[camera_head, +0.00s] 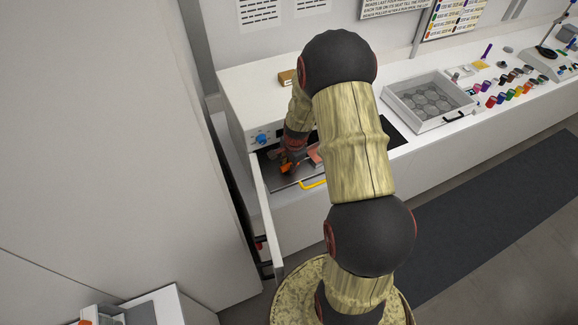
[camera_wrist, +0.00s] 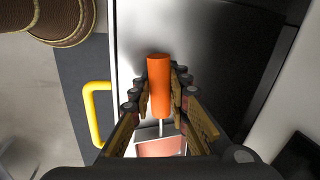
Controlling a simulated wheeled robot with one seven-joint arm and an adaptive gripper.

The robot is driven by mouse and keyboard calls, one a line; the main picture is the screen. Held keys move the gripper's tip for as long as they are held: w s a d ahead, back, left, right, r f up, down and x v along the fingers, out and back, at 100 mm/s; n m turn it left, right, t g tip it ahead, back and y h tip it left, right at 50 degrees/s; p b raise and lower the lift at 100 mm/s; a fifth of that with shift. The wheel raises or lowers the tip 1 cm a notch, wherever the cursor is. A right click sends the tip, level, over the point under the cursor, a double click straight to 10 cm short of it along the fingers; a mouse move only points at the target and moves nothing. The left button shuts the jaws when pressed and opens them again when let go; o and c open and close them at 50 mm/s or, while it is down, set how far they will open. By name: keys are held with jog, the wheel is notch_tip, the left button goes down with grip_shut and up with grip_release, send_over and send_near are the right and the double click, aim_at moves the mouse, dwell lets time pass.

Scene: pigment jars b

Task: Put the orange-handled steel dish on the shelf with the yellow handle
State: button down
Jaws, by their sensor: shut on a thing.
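The steel dish (camera_wrist: 160,148) has an orange handle (camera_wrist: 159,88) and a reddish content or inside. My gripper (camera_wrist: 161,80) is shut on that handle, with a finger on each side. In the head view, my gripper (camera_head: 288,168) is low over the steel shelf (camera_head: 268,178), and the reddish dish (camera_head: 315,154) is partly hidden by my arm. The yellow handle (camera_head: 313,184) is on the shelf's front edge; it also shows left of the gripper in the wrist view (camera_wrist: 94,114). I cannot tell whether the dish touches the shelf or hangs just above it.
A white oven-like box with a blue knob (camera_head: 262,138) stands behind the shelf. An open white door (camera_head: 266,220) stands on the shelf's left.

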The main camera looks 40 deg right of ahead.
jog(key=c, duration=1.6)
grip_release()
jog(key=shift+c, duration=0.2)
jog(key=shift+f, duration=0.1)
jog(key=shift+r+p, duration=2.1)
jog(key=shift+r, duration=1)
jog(key=shift+f, duration=0.1)
